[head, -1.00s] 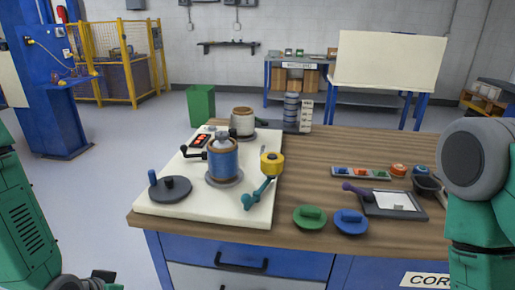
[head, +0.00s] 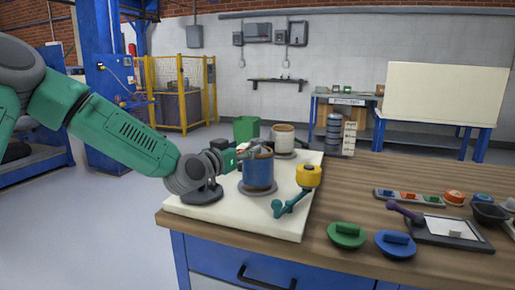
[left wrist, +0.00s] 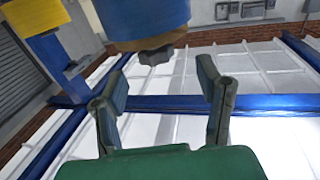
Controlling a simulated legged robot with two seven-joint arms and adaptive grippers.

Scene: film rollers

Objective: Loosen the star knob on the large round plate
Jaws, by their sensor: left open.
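A blue drum (head: 259,173) with a brown rim stands on the pale board, partly behind my left gripper (head: 247,149). In the left wrist view the blue drum (left wrist: 142,18) hangs from the top of the picture, with a dark star-shaped knob (left wrist: 156,56) at its rim. My left gripper (left wrist: 162,92) is open. The knob shows beyond its fingertips, roughly between them; nothing is between the fingers. A dark round disc (head: 204,195) lies at the board's front left, partly hidden by my left arm. I cannot tell which surface is the large round plate. My right gripper is not in view.
The pale board (head: 232,216) lies on the wooden table (head: 346,190). Green (head: 346,233) and blue (head: 395,242) knobbed discs lie at the front.

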